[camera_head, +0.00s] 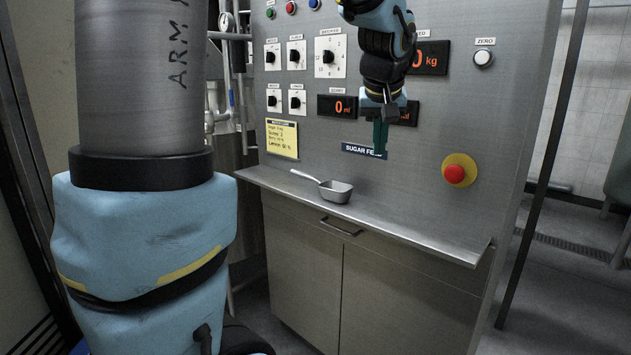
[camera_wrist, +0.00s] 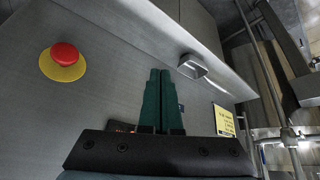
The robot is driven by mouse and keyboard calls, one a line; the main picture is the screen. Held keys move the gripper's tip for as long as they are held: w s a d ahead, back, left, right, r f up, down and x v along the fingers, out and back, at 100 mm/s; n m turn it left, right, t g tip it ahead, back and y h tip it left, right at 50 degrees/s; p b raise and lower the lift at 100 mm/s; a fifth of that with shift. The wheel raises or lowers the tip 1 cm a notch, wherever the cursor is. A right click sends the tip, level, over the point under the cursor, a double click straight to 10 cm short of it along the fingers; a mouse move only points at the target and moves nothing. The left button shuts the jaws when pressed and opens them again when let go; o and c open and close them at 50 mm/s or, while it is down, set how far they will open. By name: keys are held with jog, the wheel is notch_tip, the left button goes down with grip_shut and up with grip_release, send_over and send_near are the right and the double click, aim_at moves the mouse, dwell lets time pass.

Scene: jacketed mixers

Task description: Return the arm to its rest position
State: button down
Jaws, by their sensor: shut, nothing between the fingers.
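My gripper (camera_head: 380,137) hangs in front of the steel control panel (camera_head: 420,180), fingers pointing down, close to the "SUGAR FEED" label (camera_head: 363,151). In the wrist view its two green fingers (camera_wrist: 157,72) lie side by side, shut, with nothing between them. My arm reaches in from the top of the head view, and a large blue and grey part of me fills the left. The fingers hide part of the label and my wrist hides parts of the displays behind it.
A metal scoop (camera_head: 335,191) lies on the narrow ledge (camera_head: 420,238) below my gripper. A red emergency button (camera_head: 454,174) on a yellow disc juts from the panel to the right. Knobs (camera_head: 328,57) and a yellow note (camera_head: 282,138) are on the left. The right part of the ledge is clear.

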jog(key=s+a+f+g, duration=0.2)
jog(key=s+a+f, duration=0.4)
jog(key=a+f, duration=0.3)
jog(key=s+a+f+g+y, duration=0.1)
jog(key=s+a+f+g, duration=0.1)
jog(key=s+a+f, duration=0.5)
jog(key=a+f, duration=0.3)
jog(key=a, duration=0.1)
jog(key=shift+a+f+n, duration=0.25)
jog(key=shift+f+n, duration=0.05)
